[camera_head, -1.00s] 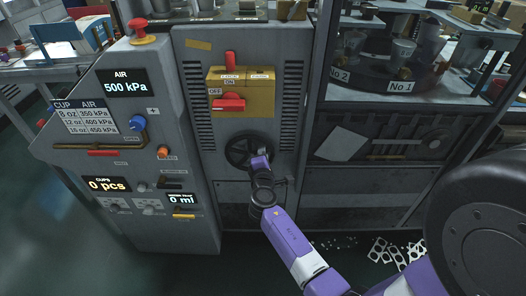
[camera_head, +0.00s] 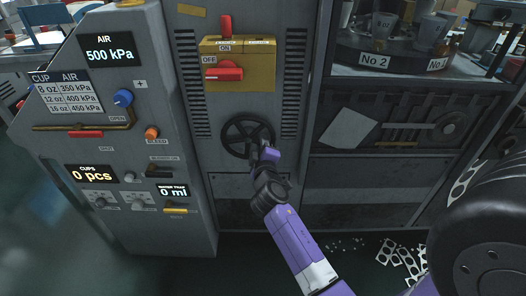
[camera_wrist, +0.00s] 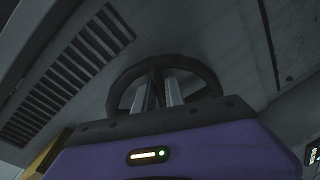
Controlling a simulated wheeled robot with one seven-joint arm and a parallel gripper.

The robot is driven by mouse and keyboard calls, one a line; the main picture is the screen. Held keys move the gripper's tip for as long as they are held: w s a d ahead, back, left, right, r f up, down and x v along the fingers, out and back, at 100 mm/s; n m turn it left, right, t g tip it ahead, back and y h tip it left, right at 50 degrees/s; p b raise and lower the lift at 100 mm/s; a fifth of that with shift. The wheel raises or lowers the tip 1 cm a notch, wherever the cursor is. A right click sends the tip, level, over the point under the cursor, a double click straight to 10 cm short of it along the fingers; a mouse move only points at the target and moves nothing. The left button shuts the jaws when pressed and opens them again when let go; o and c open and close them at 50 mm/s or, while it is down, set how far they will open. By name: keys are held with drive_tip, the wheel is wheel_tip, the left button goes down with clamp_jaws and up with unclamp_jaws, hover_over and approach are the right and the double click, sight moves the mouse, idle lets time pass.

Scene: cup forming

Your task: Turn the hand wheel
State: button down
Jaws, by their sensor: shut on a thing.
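The hand wheel (camera_head: 231,145) is a dark spoked wheel on the grey machine front, below the yellow switch box. My gripper (camera_head: 265,148) is at the wheel's lower right side, shut on it. In the wrist view, the hand wheel (camera_wrist: 196,62) arches above my purple gripper body, and the two light fingers of my gripper (camera_wrist: 160,84) reach up to a dark spoke or rim part between them. The exact part of the wheel in the grip is hard to make out.
A yellow switch box (camera_head: 262,70) with red levers sits above the wheel. A grey control panel (camera_head: 70,140) with displays and knobs juts out at left. A glass-fronted cabinet with cups on a turntable (camera_head: 385,62) is at right. Punched white scrap (camera_head: 395,254) lies on the floor.

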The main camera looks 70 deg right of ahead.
drive_tip(key=m+b, duration=0.1)
drive_tip(key=b, duration=0.1)
drive_tip(key=f+m+b, duration=0.1)
drive_tip(key=b, duration=0.1)
drive_tip(key=w+f+m+b, duration=0.1)
drive_tip(key=shift+a+f+t+b, duration=0.25)
drive_tip(key=shift+t+b, duration=0.05)
drive_tip(key=shift+b, duration=0.1)
drive_tip(key=m+b, duration=0.2)
drive_tip(key=b, duration=0.2)
drive_tip(key=shift+w+a+f+m, duration=0.15)
drive_tip(key=shift+w+f+m, duration=0.15)
drive_tip(key=shift+m, duration=0.1)
drive_tip(key=m+b, duration=0.2)
drive_tip(key=b, duration=0.1)
drive_tip(key=shift+w+a+t, duration=0.15)
drive_tip(key=shift+w+t, duration=0.15)
drive_tip(key=shift+w, duration=0.1)
drive_tip(key=shift+w+m+b, duration=0.15)
drive_tip(key=shift+m+b, duration=0.35)
drive_tip(key=shift+b, duration=0.2)
drive_tip(key=shift+r, duration=0.1)
drive_tip(key=c, duration=1.7)
unclamp_jaws()
drive_tip(key=shift+r, duration=0.1)
drive_tip(key=shift+a, duration=0.1)
